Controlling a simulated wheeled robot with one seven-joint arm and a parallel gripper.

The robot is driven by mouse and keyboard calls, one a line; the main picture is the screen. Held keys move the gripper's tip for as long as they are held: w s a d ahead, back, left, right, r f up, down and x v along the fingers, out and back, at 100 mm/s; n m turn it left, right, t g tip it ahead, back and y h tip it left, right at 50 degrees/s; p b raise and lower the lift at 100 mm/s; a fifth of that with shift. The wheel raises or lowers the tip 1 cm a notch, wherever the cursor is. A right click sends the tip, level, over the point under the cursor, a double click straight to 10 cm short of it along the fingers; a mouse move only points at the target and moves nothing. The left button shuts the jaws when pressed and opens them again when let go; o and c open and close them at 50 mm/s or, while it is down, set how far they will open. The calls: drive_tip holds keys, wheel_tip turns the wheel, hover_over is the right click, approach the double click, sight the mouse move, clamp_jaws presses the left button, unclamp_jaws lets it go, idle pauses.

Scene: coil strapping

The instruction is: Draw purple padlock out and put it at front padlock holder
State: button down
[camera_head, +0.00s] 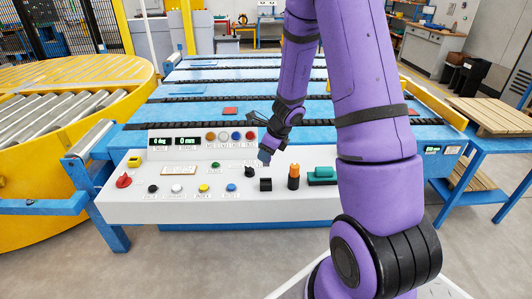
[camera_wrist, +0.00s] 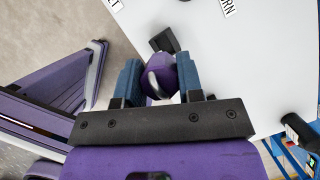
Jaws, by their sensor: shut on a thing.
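My gripper (camera_head: 264,158) is low over the white control panel, near its middle. In the wrist view my gripper (camera_wrist: 158,72) has its two blue fingers closed on the sides of a purple padlock (camera_wrist: 160,84). The padlock's grey shackle curves toward the camera. A black part (camera_wrist: 164,40) on the white panel lies just beyond the padlock; I cannot tell whether they touch. In the head view the padlock is not clearly seen. A black block (camera_head: 265,184) stands on the panel just below my gripper; I cannot tell whether it is a padlock holder.
On the white panel (camera_head: 130,210) stand a black knob (camera_head: 249,172), an orange-topped black post (camera_head: 293,177), a green block (camera_head: 322,175), a red knob (camera_head: 123,180) and several coloured buttons. A blue conveyor table (camera_head: 200,90) lies behind.

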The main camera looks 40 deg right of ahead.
drive_tip(key=shift+f, duration=2.9)
drive_tip(key=shift+a+f, duration=0.1)
drive_tip(key=shift+f, duration=1.75)
drive_tip(key=c, duration=0.7)
unclamp_jaws()
drive_tip(key=v, duration=1.1)
drive_tip(key=shift+f, duration=0.1)
